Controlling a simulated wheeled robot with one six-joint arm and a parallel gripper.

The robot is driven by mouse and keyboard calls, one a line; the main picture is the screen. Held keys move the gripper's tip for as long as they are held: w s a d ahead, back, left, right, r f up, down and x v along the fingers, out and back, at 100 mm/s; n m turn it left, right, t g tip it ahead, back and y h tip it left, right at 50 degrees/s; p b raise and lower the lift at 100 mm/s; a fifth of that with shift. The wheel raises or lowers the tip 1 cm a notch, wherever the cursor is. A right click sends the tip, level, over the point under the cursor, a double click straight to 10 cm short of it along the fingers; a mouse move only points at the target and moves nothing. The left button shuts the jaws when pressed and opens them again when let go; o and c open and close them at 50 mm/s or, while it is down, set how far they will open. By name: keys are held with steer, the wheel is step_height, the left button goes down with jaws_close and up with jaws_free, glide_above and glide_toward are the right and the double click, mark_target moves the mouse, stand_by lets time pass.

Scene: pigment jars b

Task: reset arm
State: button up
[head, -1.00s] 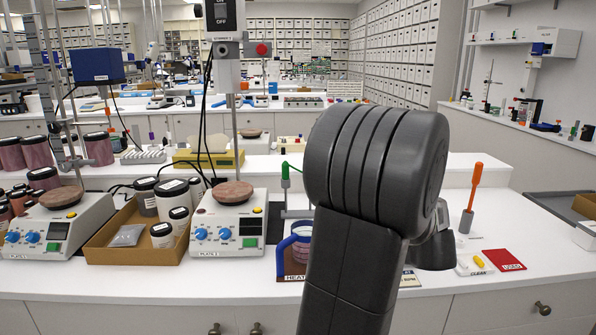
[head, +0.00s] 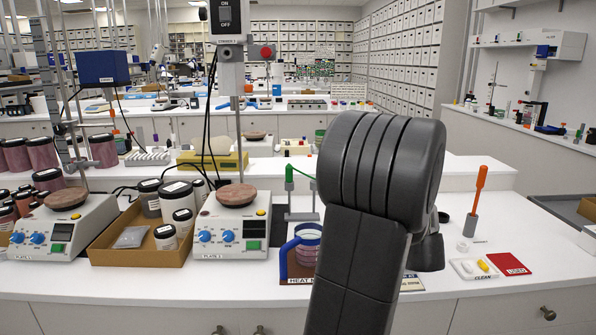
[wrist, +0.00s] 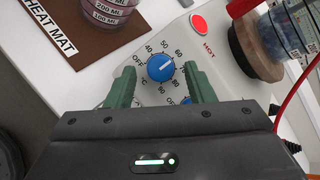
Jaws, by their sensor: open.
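My gripper (wrist: 160,72) is open and empty in the wrist view. Its two green fingers stand on either side of a blue dial (wrist: 161,67) on a white hot plate (wrist: 180,37); I cannot tell whether they touch it. A red light (wrist: 199,23) marked HOT is on the same panel. In the head view my dark arm fills the right middle and hides the gripper and this hot plate.
A brown heat mat (wrist: 62,30) with a graduated vessel (wrist: 108,10) lies beside the plate. A red card (head: 510,264) lies right.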

steer(key=v, duration=1.3)
steer(key=x, duration=1.4)
steer(key=shift+w+a, duration=0.1)
steer(key=shift+w, duration=0.15)
steer(key=n+g+p, duration=0.1)
steer(key=n, duration=0.1)
steer(key=n+g+p, duration=0.1)
steer(key=n, duration=0.1)
steer(key=shift+r+n+y, duration=0.15)
steer(key=shift+n+y, duration=0.15)
steer(key=shift+n, duration=0.1)
steer(key=n+g, duration=0.1)
steer(key=n, duration=0.1)
steer(key=n+g+p, duration=0.1)
steer(key=n, duration=0.2)
steer(key=shift+w+r+n+p, duration=0.1)
steer(key=shift+n+p, duration=0.2)
steer(key=n+g+h, duration=0.1)
steer(key=n, duration=0.1)
steer(key=n+h+p, duration=0.1)
steer(key=n, duration=0.1)
steer(key=shift+n+g, duration=0.3)
steer(key=shift+g, duration=0.1)
steer(key=n+h, duration=0.1)
steer(key=n, duration=0.1)
steer(key=n+p, duration=0.1)
steer(key=n, duration=0.1)
steer(key=shift+w+a+g+h, duration=0.1)
steer(key=shift+g+h, duration=0.3)
